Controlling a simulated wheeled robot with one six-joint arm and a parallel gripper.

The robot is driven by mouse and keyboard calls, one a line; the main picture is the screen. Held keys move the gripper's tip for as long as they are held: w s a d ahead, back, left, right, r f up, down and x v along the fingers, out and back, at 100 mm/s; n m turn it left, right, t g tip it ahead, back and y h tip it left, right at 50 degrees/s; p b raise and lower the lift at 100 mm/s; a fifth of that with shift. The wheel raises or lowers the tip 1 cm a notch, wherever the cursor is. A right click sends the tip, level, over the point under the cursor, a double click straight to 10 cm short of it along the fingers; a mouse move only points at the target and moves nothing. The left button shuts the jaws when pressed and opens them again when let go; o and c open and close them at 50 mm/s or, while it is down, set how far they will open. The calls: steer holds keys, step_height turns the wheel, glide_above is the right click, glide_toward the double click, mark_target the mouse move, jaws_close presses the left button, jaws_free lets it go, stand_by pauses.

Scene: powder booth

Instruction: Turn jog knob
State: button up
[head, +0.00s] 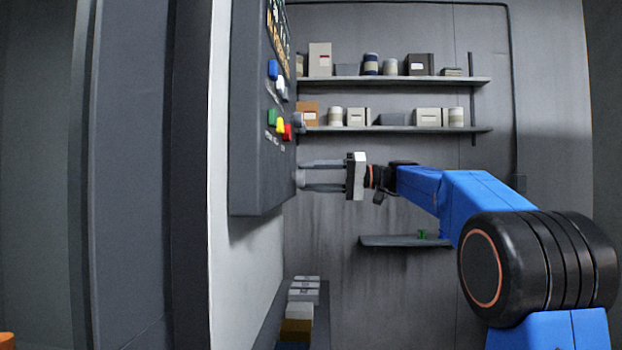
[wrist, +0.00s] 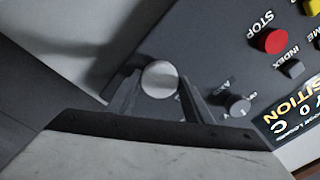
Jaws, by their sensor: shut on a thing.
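The jog knob (wrist: 159,79) is a round, pale grey knob on the dark control panel. In the wrist view it sits between the two fingertips of my gripper (wrist: 160,88), which is shut on it. In the head view my gripper (head: 312,174) reaches left to the lower part of the panel box (head: 262,170), and the knob (head: 300,178) shows small at the fingertips. The turn angle of the knob cannot be read.
A smaller dial (wrist: 237,105), a red STOP button (wrist: 270,40) and an INDEX button (wrist: 293,68) are close to the knob. Shelves (head: 395,129) with boxes and cans hang on the back wall. A low shelf (head: 400,241) is below my arm.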

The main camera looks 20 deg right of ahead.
stand_by(0.3)
steer(key=o, duration=1)
steer(key=shift+o, duration=0.2)
steer(key=shift+d, duration=0.15)
steer(key=v, duration=1.7)
steer(key=shift+d, duration=0.15)
